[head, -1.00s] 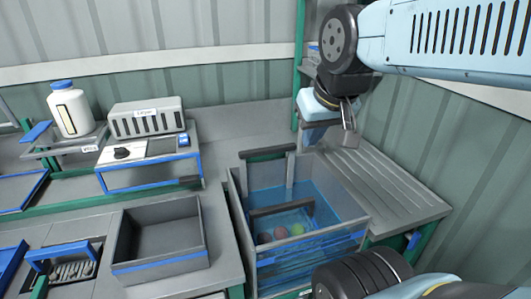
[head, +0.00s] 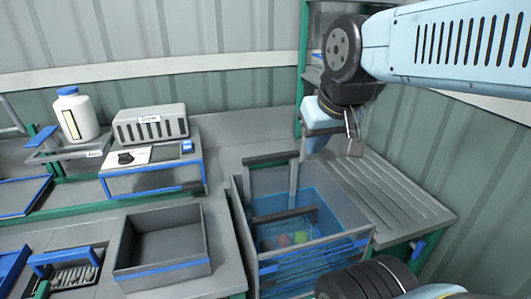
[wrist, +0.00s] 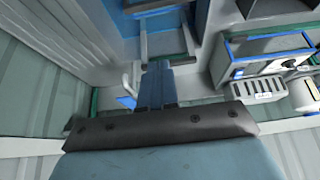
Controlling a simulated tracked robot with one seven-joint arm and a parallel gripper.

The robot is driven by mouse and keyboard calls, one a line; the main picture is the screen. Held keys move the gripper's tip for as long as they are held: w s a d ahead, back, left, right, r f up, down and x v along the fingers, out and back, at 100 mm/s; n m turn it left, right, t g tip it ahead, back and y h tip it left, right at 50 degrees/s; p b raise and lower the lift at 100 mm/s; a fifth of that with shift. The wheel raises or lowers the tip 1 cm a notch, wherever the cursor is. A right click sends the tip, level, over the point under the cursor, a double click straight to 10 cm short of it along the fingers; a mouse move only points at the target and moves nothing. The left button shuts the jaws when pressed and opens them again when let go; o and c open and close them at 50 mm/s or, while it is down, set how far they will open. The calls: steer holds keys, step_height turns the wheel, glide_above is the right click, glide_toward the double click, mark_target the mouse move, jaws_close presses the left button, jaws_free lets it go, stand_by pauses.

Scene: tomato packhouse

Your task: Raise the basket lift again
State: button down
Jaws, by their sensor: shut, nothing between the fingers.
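The basket lift stands in a clear-walled, blue-tinted tank (head: 312,250) at the centre of the head view. A dark bar (head: 270,159) tops its upright at the back rim. A second dark bar (head: 284,215) crosses lower, inside the tank. Red, orange and green tomatoes (head: 300,237) show low in the tank, beneath that bar. My gripper (head: 354,146) is shut and empty, up and right of the tank, over the grooved draining board. In the wrist view its closed fingers (wrist: 156,84) point away from the camera, touching nothing I can make out.
The grooved draining board (head: 385,195) adjoins the tank on the right. An empty grey bin (head: 165,268) stands left of it. Behind are a grey slotted box (head: 150,125), a blue-edged stand (head: 150,182) and a white bottle (head: 76,115). A corrugated wall closes off the right.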

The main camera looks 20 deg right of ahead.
steer(key=c, duration=1.8)
jaws_free()
steer(key=shift+c, duration=0.2)
steer(key=o, duration=0.3)
steer(key=shift+w+r, duration=0.15)
steer(key=shift+w, duration=0.15)
steer(key=o, duration=0.6)
steer(key=w+m, duration=0.1)
steer(key=w+m+g, duration=0.1)
steer(key=w, duration=0.1)
steer(key=w+r+m, duration=0.1)
steer(key=w+m, duration=0.1)
steer(key=shift+d+y, duration=0.2)
steer(key=shift+y, duration=0.1)
steer(key=m+g, duration=0.5)
steer(key=m, duration=0.9)
glide_toward(271, 154)
steer(key=f, duration=0.8)
steer(key=shift+s+a+f, duration=0.25)
steer(key=shift+s+f, duration=0.1)
steer(key=shift+f, duration=0.05)
steer(key=shift+c, duration=0.2)
jaws_close()
